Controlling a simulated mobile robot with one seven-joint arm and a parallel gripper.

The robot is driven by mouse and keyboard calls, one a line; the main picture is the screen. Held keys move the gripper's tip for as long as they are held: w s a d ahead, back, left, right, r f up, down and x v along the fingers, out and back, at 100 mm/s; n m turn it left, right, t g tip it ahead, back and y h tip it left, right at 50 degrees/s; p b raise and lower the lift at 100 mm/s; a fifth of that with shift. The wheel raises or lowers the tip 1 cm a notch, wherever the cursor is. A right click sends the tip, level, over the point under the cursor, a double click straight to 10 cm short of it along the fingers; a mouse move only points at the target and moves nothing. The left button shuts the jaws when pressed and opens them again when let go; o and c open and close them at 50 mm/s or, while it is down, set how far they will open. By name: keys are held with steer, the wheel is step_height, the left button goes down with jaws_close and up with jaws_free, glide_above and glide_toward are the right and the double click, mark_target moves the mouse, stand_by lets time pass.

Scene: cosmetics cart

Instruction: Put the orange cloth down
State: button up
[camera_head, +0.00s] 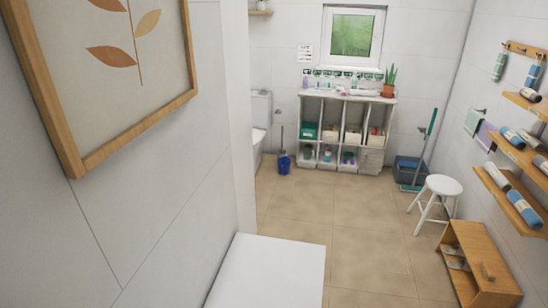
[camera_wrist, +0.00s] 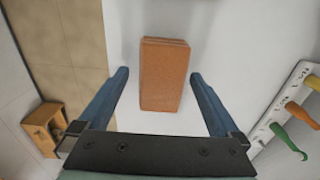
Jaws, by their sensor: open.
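The orange cloth (camera_wrist: 164,78) is a folded rectangular block in the wrist view. It appears to lie on a white surface (camera_wrist: 225,60). My gripper (camera_wrist: 160,75) is open, with one blue finger on each side of the cloth. A gap shows at the left finger; the right finger is very close to the cloth's edge, and I cannot tell if it touches. Neither the cloth nor my gripper shows in the head view.
A white rack (camera_wrist: 281,112) with yellow, orange and green items is at the right in the wrist view. The head view shows a white flat top (camera_head: 268,272), a wooden cabinet (camera_head: 480,262), a white stool (camera_head: 440,186) and a shelf unit (camera_head: 345,96). Tiled floor between is clear.

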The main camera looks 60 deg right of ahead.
steer(key=shift+r, duration=0.1)
step_height(320, 180, up, 12)
steer(key=shift+b, duration=0.35)
stand_by(0.6)
